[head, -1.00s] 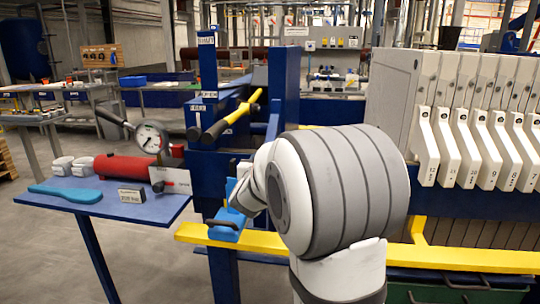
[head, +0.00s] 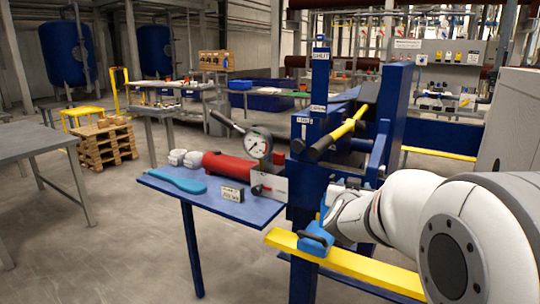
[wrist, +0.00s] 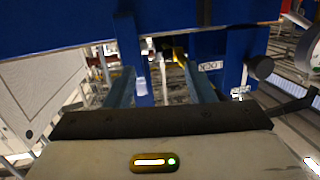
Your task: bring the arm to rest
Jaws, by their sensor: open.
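My arm (head: 400,210) reaches in from the right edge of the head view, toward the blue press frame. In the wrist view my gripper (wrist: 160,75) is open, its two fingers apart with nothing held between them. Blue press parts and a black knob (wrist: 260,67) show beyond and beside the fingers. I cannot tell there whether my fingers touch anything.
A yellow-and-black lever (head: 340,132) juts from the press frame. A grey table (head: 35,143) stands at left. Floor at lower left is clear.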

